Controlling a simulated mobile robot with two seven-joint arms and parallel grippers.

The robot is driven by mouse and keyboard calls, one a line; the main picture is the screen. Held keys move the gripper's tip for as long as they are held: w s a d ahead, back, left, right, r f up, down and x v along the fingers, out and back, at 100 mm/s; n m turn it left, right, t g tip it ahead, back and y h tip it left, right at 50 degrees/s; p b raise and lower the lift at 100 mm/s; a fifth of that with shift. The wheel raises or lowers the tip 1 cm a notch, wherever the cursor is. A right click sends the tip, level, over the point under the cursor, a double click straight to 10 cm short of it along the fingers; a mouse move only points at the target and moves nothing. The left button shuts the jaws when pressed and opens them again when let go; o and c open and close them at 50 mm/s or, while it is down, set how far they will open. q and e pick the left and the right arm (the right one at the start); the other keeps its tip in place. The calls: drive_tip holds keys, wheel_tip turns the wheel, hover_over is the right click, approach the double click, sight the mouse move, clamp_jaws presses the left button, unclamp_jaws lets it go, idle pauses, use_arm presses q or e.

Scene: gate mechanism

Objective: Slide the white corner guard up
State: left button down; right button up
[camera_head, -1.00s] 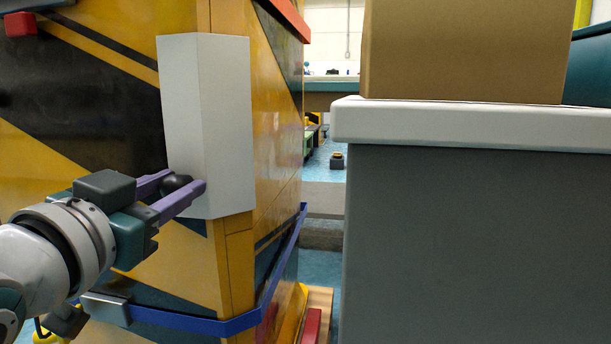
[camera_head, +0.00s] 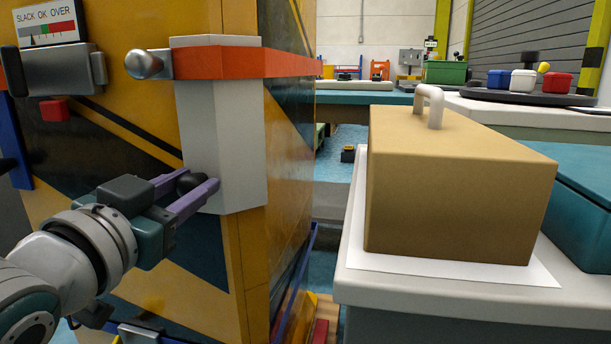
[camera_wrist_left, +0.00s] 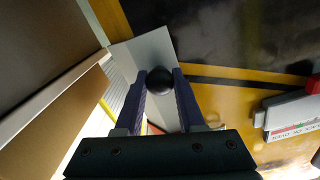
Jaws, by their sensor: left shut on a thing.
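The white corner guard (camera_head: 228,135) stands upright on the corner of a yellow and black striped crate (camera_head: 245,270). An orange-red strap (camera_head: 225,63) crosses in front of its upper part, and the guard's top end shows just above the strap. A round black knob (camera_head: 190,181) sits low on the guard's left face. My left gripper (camera_head: 188,186) is shut on this knob, with a purple finger on each side. The left wrist view shows the knob (camera_wrist_left: 160,80) between the fingers and the guard (camera_wrist_left: 152,52) behind it. My right gripper is not in view.
A metal ratchet (camera_head: 75,70) with a round-ended handle (camera_head: 148,65) is on the strap left of the guard, below a slack gauge (camera_head: 47,26). A blue strap (camera_head: 308,240) runs lower. A counter (camera_head: 420,290) with a brown handled box (camera_head: 450,190) stands at right.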

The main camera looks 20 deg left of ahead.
use_arm(q)
drive_tip(key=shift+r+t, duration=0.3)
drive_tip(key=shift+r, duration=0.05)
drive_tip(key=c, duration=0.9)
unclamp_jaws()
drive_tip(key=o, duration=0.4)
drive_tip(key=shift+w+f, duration=0.1)
drive_tip(key=p+v, duration=0.2)
drive_tip(key=v, duration=0.8)
